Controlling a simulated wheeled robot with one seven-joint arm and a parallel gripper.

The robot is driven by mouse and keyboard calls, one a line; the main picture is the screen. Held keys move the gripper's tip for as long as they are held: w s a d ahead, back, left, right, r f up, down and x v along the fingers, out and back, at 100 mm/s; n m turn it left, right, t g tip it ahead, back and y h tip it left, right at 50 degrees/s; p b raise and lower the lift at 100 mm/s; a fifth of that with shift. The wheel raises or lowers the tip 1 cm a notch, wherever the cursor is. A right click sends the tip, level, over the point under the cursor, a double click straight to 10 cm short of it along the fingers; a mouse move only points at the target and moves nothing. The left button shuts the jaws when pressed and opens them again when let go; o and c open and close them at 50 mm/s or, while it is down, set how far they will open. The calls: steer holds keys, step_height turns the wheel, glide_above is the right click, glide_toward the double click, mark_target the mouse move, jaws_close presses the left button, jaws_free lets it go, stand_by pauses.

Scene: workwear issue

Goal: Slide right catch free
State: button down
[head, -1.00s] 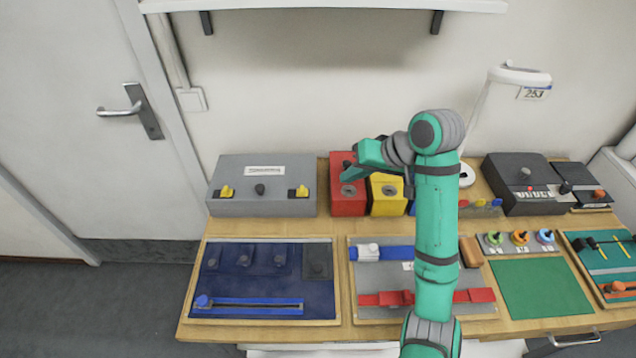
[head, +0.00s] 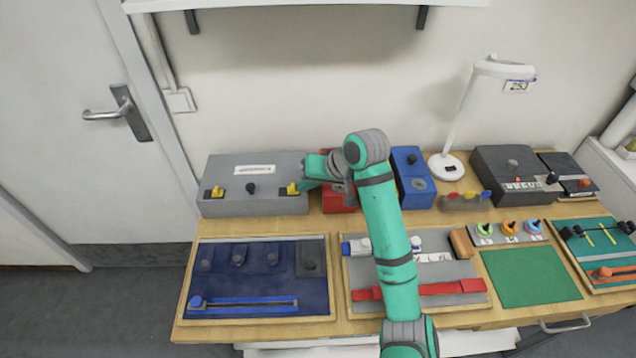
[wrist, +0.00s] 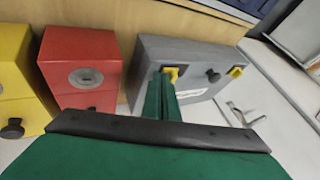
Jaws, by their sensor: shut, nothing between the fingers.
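The grey box (head: 255,205) stands at the back left of the bench, with a yellow catch near each end and a black knob (head: 252,188) between them. The right catch (head: 292,189) also shows in the wrist view (wrist: 172,72), right at the fingertips. The left catch (head: 217,192) is apart from my gripper and shows in the wrist view (wrist: 236,72). My gripper (head: 302,187) is shut and empty, its green fingers (wrist: 162,76) at the right catch's side. I cannot tell whether they touch it. The fingers hide part of the box front.
The red box (wrist: 82,70) stands close beside the grey box, with the yellow box (wrist: 20,75) beyond it. A blue box (head: 412,180) stands farther right. Panels with sliders, including the dark blue one (head: 250,275), lie along the bench front.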

mark_target(292, 187)
steer(key=shift+w+a, duration=0.1)
steer(key=shift+a, duration=0.15)
steer(key=shift+a, duration=1.3)
steer(key=shift+d, duration=0.35)
steer(key=s+d+r, duration=0.3)
steer(key=d+r, duration=0.5)
steer(key=shift+s, duration=0.4)
steer(key=shift+w+d, duration=0.1)
steer(key=shift+d, duration=0.05)
